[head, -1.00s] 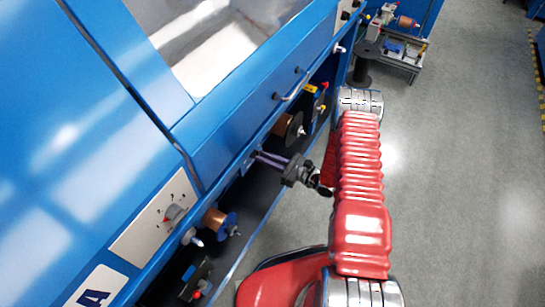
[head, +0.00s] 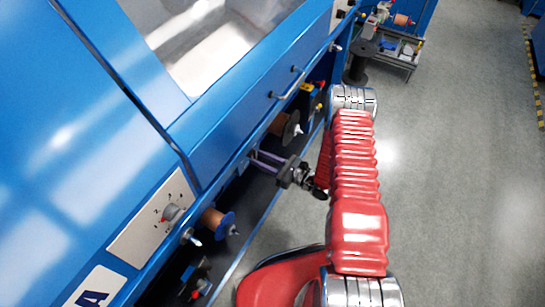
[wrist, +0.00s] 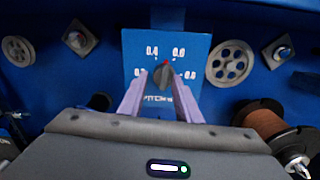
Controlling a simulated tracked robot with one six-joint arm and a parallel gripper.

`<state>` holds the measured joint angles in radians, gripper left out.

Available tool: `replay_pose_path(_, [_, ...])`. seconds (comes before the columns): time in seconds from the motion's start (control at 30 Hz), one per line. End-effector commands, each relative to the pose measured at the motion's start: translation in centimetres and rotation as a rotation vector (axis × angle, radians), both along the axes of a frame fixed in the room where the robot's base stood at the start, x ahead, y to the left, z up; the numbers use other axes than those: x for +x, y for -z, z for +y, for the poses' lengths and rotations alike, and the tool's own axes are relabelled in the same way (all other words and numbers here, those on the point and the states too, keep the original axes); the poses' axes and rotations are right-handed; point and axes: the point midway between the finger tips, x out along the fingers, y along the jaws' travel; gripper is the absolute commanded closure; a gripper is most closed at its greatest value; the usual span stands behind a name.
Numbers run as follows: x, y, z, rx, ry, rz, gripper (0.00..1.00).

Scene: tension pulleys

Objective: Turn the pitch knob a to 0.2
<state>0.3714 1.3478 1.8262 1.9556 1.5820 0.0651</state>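The pitch knob (wrist: 161,76) is dark with a red pointer mark, on a blue plate (wrist: 139,47) lettered PITCH in the wrist view. The pointer is near the top of the dial, between the 0.4 and 0.6 marks. The label at the left is partly hidden by a finger. My gripper (wrist: 160,82) has two pale purple fingers, open, one on each side of the knob. I cannot tell whether they touch it. In the head view my gripper (head: 267,160) reaches into the opening under the blue machine's edge; the knob is hidden there.
In the wrist view, pulleys (wrist: 231,62) flank the plate, and a copper spool (wrist: 268,121) is at the lower right. In the head view, another knob (head: 171,212) sits on a white panel (head: 140,225). A copper spool (head: 215,220) stands below it. The floor at right is clear.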

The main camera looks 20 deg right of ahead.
Motion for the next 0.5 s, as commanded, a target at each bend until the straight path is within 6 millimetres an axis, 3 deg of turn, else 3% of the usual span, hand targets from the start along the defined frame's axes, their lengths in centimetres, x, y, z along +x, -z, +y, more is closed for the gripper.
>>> replay_pose_path(0.03, [0.9,-0.4,0.9,-0.018,-0.036,-0.019,0.52])
replay_pose_path(0.5, [-0.8,-0.1,-2.4,-0.015,-0.032,-0.012,0.52])
